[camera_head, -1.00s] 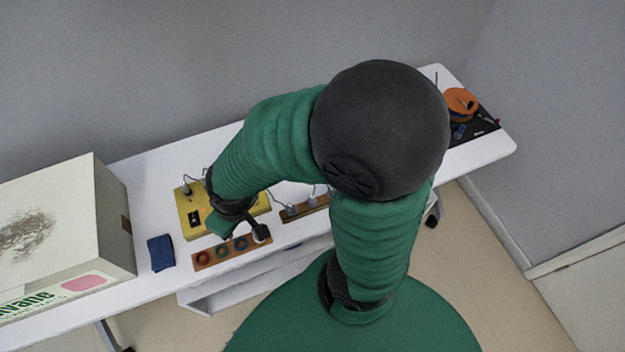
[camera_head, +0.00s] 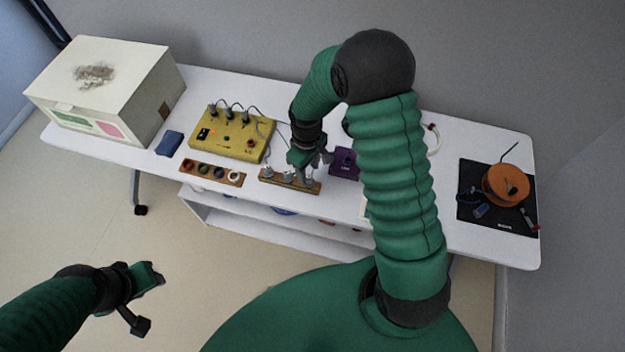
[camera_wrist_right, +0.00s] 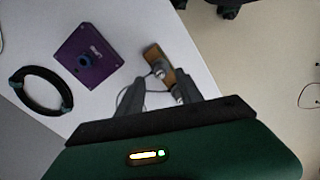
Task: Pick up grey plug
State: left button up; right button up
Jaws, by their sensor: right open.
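Grey plugs stand in a wooden strip (camera_head: 262,178) near the table's front edge. One grey plug (camera_head: 268,173) shows at its left end. My right gripper (camera_head: 312,172) is open just above the strip's right part and partly hides the plugs there. In the right wrist view, the open fingers of the right gripper (camera_wrist_right: 162,80) frame the strip's end. One grey plug (camera_wrist_right: 158,71) shows between them, and another is close to the right finger. I cannot tell whether a finger touches it. My left gripper (camera_head: 145,298) is away from the table, over the floor.
A yellow box (camera_head: 235,153) with plugs and cables stands behind the strip. A wooden board with coloured rings (camera_head: 212,173) is to its left. A purple box (camera_head: 345,163) is close at right. A white carton (camera_head: 105,85) and orange reel (camera_head: 505,185) are farther off.

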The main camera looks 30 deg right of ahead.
aim_at(308, 176)
jog(key=f, duration=0.3)
jog(key=a+f, duration=0.1)
jog(key=f, duration=0.1)
jog(key=shift+f, duration=0.3)
jog(key=shift+s+d, duration=0.1)
jog(key=shift+d, duration=0.2)
jog(key=shift+d+f, duration=0.15)
jog(key=shift+d, duration=0.25)
jog(key=c, duration=0.5)
jog(key=shift+c, duration=0.9)
jog(key=shift+a, duration=0.1)
jog(key=shift+c, duration=1.2)
jog(key=shift+a, duration=0.3)
grip_shut()
pick_arm(q)
jog(key=shift+w+a+f, duration=0.25)
jog(key=shift+w+a, duration=0.2)
jog(key=shift+a, duration=0.2)
